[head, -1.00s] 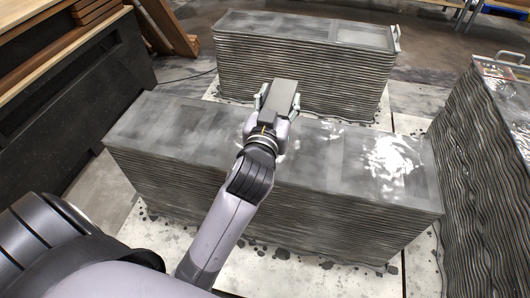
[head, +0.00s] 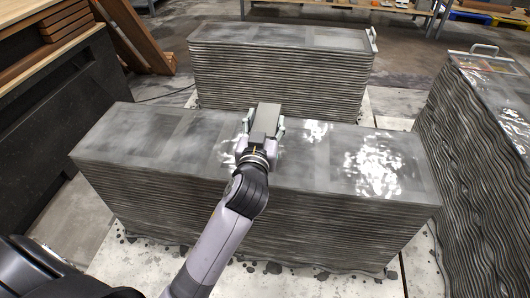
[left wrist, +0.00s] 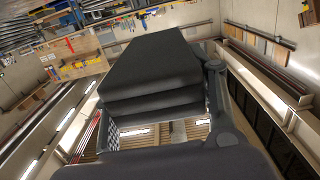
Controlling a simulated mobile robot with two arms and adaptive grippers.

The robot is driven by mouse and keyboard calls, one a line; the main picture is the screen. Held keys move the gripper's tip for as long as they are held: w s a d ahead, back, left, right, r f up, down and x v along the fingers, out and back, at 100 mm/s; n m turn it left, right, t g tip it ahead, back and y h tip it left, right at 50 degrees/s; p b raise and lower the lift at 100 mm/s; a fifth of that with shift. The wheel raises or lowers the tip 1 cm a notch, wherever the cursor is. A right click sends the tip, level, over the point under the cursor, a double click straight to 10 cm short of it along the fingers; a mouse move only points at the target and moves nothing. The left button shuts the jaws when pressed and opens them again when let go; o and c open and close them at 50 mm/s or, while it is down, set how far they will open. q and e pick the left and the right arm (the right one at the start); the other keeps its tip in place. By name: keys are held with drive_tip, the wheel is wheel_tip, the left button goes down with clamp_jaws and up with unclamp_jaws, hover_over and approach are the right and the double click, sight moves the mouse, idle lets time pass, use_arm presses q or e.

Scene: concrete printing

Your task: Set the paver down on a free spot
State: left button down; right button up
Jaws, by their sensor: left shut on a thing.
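My right gripper is in neither view.
The middle block's top is bare, with wet glossy patches at its right. Another layered block (head: 280,75) with a handle stands behind. A third (head: 480,125) stands at the right, with a handle and items on top. Stacked timber (head: 65,25) is at the far left.

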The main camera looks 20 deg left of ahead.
use_arm(q)
wheel_tip(320, 180, down, 4)
drive_tip(key=shift+r+b, duration=0.15)
drive_tip(key=shift+b, duration=0.4)
drive_tip(key=shift+f, duration=0.25)
wheel_tip(320, 180, down, 4)
drive_tip(key=shift+f+b, duration=0.2)
drive_tip(key=shift+b, duration=0.75)
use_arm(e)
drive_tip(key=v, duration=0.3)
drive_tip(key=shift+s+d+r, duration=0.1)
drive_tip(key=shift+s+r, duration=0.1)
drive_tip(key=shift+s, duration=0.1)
use_arm(q)
drive_tip(key=c, duration=0.7)
unclamp_jaws()
drive_tip(key=shift+f, duration=0.1)
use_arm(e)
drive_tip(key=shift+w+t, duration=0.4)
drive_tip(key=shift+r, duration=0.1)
